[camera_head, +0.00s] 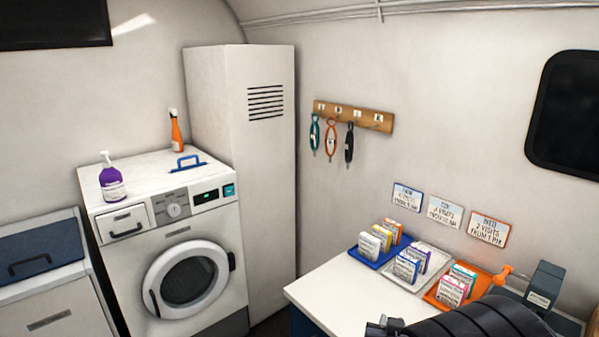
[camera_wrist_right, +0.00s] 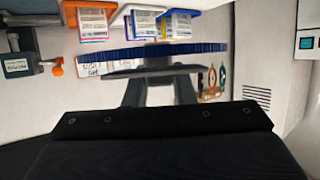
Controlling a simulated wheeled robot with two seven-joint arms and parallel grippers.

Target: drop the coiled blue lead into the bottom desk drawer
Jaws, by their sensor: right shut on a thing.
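My right gripper (camera_wrist_right: 158,78) reaches out from the dark wrist in its own wrist view. It is shut on a ridged blue band, which looks like the coiled blue lead (camera_wrist_right: 165,54) seen edge-on. In the head view my right arm comes in at the bottom right, and the gripper (camera_head: 384,326) shows only as a dark tip over the desk's front; the lead is not visible there. The white desk top (camera_head: 335,290) is in view with a bit of its navy side. The bottom drawer is out of view. My left gripper is not in view.
Blue, white and orange trays (camera_head: 427,300) with small boxes stand on the desk, beside a dark grey device (camera_head: 545,285). Green, orange and black leads hang from a wooden rack (camera_head: 353,115); its right hook is bare. A washer (camera_head: 180,260) and tall cabinet (camera_head: 245,170) stand left.

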